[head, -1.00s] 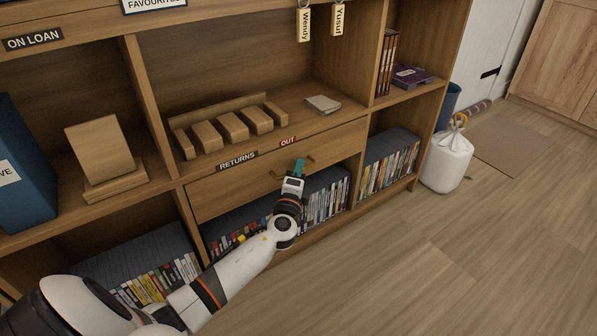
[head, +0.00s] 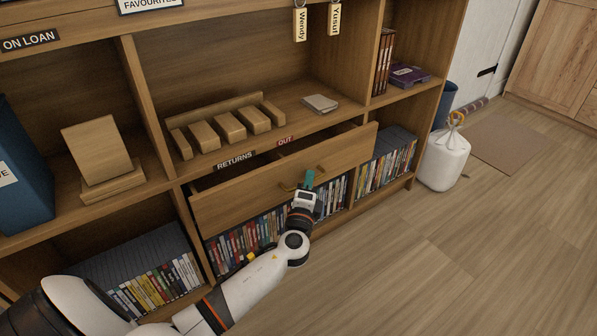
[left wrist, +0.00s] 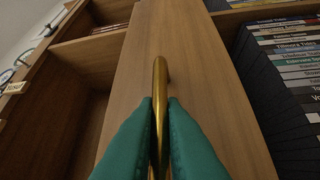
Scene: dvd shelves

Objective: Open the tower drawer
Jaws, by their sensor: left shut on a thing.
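The wooden drawer (head: 240,190) sits in the middle of the shelf unit below the RETURNS and OUT labels. It is partly pulled out, and a dark gap shows behind the top of its front. My left gripper (head: 308,181) is at the drawer front. In the left wrist view its green fingers (left wrist: 159,125) are shut on the brass handle (left wrist: 160,80), one on each side of the bar. The drawer front (left wrist: 190,50) fills the middle of that view. My right gripper is not in view.
Rows of DVD cases (head: 245,238) stand below the drawer, with more (head: 386,168) to its right. A wooden rack (head: 228,127) and a small stack (head: 320,103) are on the shelf above. A white bag (head: 443,160) stands on the floor at right. The floor (head: 430,250) in front is clear.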

